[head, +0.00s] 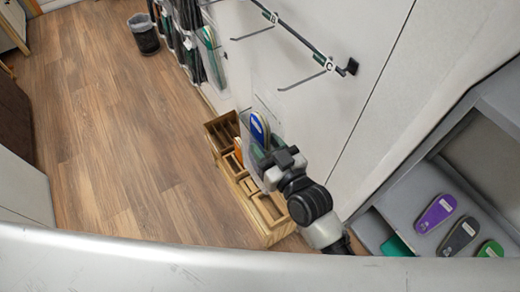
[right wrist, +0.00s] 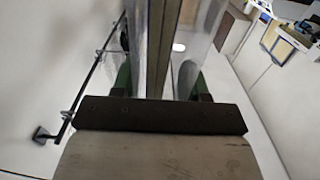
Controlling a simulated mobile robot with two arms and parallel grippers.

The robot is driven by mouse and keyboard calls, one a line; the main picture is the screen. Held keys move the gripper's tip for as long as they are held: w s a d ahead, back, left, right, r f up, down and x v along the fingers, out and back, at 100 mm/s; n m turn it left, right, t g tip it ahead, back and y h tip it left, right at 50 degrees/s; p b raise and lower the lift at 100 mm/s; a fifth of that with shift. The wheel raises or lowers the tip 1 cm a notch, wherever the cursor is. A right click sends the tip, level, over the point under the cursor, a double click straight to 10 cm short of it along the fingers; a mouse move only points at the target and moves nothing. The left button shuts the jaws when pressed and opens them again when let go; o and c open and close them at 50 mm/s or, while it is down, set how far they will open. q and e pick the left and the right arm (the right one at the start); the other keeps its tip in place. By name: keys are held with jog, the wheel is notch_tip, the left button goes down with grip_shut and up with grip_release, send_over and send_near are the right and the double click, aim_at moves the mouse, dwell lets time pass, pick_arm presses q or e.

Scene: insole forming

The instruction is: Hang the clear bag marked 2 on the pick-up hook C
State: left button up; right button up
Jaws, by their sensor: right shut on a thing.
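My right gripper (head: 270,158) is shut on a clear bag (head: 247,150) that hangs in front of the white wall panel. In the right wrist view the clear bag (right wrist: 208,40) stands up between the green fingertips (right wrist: 162,82). Pick-up hook C (head: 303,79) is a thin bare prong at the right end of the dark rail, above and right of the gripper. The bag is apart from it. My left gripper is not in view.
Hook B (head: 251,34) is empty on the same rail. A wooden compartment box (head: 262,228) stands below the gripper. Bags hang on the wall (head: 188,40) farther back, near a bin (head: 144,34). A grey shelf (head: 400,205) with several insoles stands at right.

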jog(key=shift+w+d+f+b, duration=0.15)
jog(key=shift+w+d+b, duration=0.55)
jog(key=shift+d, duration=0.35)
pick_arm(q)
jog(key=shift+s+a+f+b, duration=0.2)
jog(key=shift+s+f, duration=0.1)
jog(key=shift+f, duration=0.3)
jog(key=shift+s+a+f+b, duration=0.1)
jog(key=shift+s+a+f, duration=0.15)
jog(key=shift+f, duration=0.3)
pick_arm(e)
jog(key=shift+w+d+f, duration=0.2)
jog(key=shift+w+d, duration=0.2)
jog(key=shift+d, duration=0.1)
jog(key=shift+w+d+f, duration=0.2)
jog(key=shift+w+d, duration=0.2)
jog(key=shift+d, duration=0.1)
